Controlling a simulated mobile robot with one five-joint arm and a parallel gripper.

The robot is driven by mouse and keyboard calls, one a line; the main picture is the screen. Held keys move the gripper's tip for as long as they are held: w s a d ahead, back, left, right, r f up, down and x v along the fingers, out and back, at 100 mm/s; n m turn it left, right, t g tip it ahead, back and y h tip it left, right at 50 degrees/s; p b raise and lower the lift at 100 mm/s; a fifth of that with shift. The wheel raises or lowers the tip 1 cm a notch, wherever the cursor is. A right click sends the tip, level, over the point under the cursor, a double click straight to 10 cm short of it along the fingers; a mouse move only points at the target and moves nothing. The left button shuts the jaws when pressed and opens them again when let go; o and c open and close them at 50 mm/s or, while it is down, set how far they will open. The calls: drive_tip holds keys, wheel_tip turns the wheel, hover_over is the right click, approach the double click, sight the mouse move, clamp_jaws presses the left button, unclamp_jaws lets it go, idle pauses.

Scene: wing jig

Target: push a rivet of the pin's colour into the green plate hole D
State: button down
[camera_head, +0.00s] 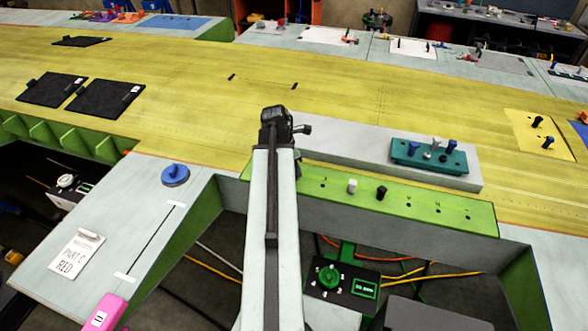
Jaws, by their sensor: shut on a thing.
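The green plate (300,181) runs along the front edge of the yellow panel. A white rivet (352,186) and a black rivet (381,193) stand in it. Bare holes show at its left end and to the right of the black rivet; their letters are too small to read. A teal rack (400,159) holds several small pieces, among them a blue rivet (413,149) and another blue one (451,146). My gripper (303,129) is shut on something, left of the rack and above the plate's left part. The thing held cannot be made out.
A grey strip (350,150) carries the rack. A blue knob on a disc (175,174) and a "PART C RED" card (76,254) are on the grey table at left. A black box with a dial (340,281) sits below the plate. Black pads (105,98) lie far left.

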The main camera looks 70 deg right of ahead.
drive_tip(key=shift+f, duration=0.1)
idle(0.3)
drive_tip(key=shift+f+b, duration=1.25)
drive_tip(key=shift+b, duration=0.1)
drive_tip(key=c, duration=1.1)
unclamp_jaws()
drive_tip(key=shift+r, duration=0.1)
drive_tip(key=p+v, duration=0.7)
drive_tip(key=shift+w+a+r+p, duration=0.1)
drive_tip(key=shift+a+r+p, duration=0.05)
drive_tip(key=shift+r+p, duration=0.2)
